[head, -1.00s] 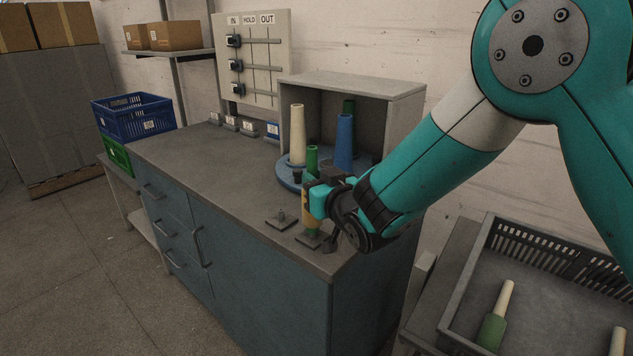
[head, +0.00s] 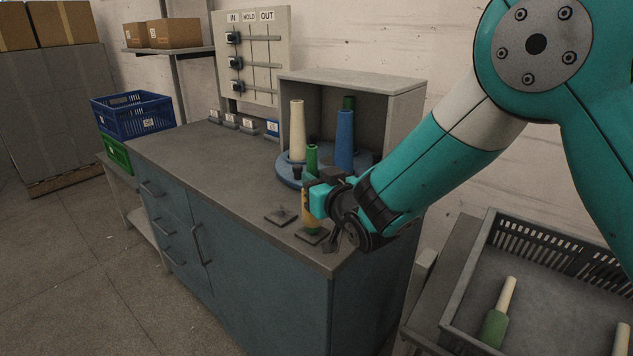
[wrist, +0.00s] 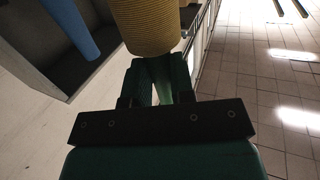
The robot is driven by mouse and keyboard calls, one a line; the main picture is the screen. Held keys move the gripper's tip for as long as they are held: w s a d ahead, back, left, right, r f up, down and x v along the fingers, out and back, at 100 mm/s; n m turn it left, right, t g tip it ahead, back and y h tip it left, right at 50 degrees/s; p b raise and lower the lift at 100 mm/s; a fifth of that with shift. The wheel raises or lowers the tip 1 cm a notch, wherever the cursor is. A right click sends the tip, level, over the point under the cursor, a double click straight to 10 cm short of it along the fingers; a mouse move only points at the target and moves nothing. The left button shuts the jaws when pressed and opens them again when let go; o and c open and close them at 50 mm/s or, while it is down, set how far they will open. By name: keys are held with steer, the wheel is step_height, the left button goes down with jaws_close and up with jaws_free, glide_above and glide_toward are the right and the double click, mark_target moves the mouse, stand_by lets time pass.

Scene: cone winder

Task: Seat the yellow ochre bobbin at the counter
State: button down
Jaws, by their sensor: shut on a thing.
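The yellow ochre bobbin (head: 307,217) is upright at the front right corner of the counter (head: 215,170), partly hidden by my gripper (head: 314,197). In the wrist view its ochre winding (wrist: 147,25) shows just beyond my fingers (wrist: 160,80), which are shut on its greenish tube. The bobbin's lower end is at the right square peg plate (head: 311,236). I cannot tell whether it touches the plate or hangs just above it. A second peg plate (head: 281,217), to the left, is bare.
A blue turntable (head: 289,177) behind my gripper holds cream, green and blue cones, partly inside a grey open box (head: 405,100). The counter's left half is mostly clear.

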steer(key=shift+f, duration=0.1)
stand_by(0.3)
steer(key=c, duration=0.9)
jaws_free()
steer(key=f+b+v, duration=0.1)
steer(key=b+v, duration=0.9)
steer(key=v, duration=0.7)
steer(key=shift+s+r, duration=0.2)
steer(key=shift+r, duration=0.2)
steer(key=shift+d, duration=0.1)
